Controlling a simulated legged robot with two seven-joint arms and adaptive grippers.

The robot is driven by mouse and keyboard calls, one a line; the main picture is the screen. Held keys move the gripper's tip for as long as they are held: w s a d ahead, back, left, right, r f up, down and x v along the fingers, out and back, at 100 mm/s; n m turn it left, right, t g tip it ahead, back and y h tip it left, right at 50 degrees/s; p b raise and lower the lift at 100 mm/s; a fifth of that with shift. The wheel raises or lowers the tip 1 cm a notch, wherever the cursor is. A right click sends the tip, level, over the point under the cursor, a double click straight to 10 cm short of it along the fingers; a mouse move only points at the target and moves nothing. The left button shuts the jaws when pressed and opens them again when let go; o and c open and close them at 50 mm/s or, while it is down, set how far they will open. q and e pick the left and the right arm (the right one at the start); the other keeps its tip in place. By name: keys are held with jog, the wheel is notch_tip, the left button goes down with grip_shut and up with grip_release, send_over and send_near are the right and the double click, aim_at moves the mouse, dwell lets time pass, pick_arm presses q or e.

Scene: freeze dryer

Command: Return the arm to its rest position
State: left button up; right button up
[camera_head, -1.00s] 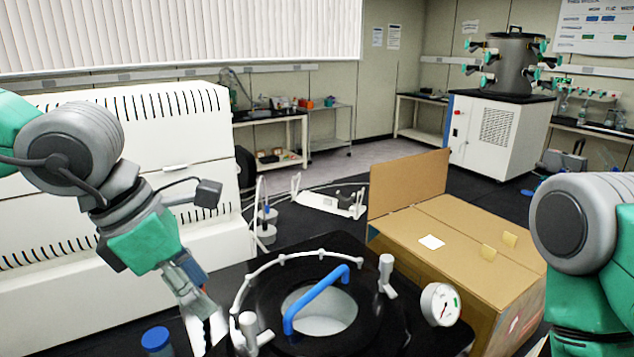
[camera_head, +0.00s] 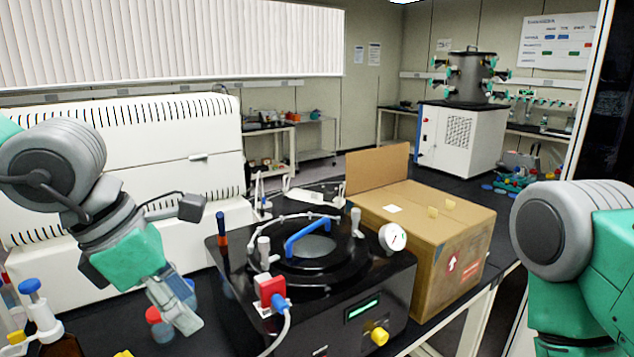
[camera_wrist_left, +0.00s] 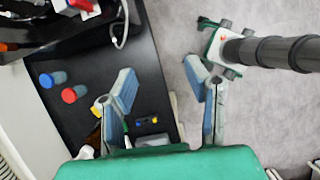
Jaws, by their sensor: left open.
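My left gripper (camera_head: 178,308) hangs at the lower left of the head view, pointing down and right, beside the black freeze dryer (camera_head: 395,285). In the left wrist view its two fingers (camera_wrist_left: 160,82) are spread apart with nothing between them. The left arm (camera_head: 90,215) is bent in from the left edge. My right arm (camera_head: 575,260) shows only as its upper part at the right edge; its gripper is out of the head view. A blue handle (camera_head: 308,235) spans the top opening of the freeze dryer.
Blue- and red-capped containers (camera_head: 160,325) stand close to the left gripper; two capped ones also show in the wrist view (camera_wrist_left: 68,95). A cardboard box (camera_head: 440,250) sits right of the dryer. A large white machine (camera_head: 130,140) stands behind the left arm.

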pick_arm(q)
jog(key=s+a+f+m+y+b, duration=0.1)
jog(key=a+f+m+y+b, duration=0.15)
jog(key=f, duration=0.95)
jog(key=s+a+f+m+y+b, duration=0.1)
jog(key=a+f+m+b, duration=0.25)
jog(key=f, duration=0.85)
jog(key=s+a+f+m+y+b, duration=0.15)
jog(key=f+m+b, duration=0.25)
jog(key=f, duration=0.8)
jog(key=s+a+f+m+g+b, duration=0.1)
jog(key=s+a+f+m+b, duration=0.1)
jog(key=s+f+m+b, duration=0.2)
jog(key=s+a+f+m+h+b, duration=0.1)
jog(key=s+f+m+b, duration=0.4)
jog(key=s+f+m, duration=0.5)
notch_tip(320, 180, down, 7)
jog(key=shift+s+a+r+m+g, duration=0.25)
jog(key=shift+s+a+g, duration=0.2)
jog(key=shift+s, duration=0.8)
pick_arm(e)
notch_tip(320, 180, down, 19)
pick_arm(q)
jog(key=shift+w+f, duration=0.1)
jog(key=shift+w, duration=0.05)
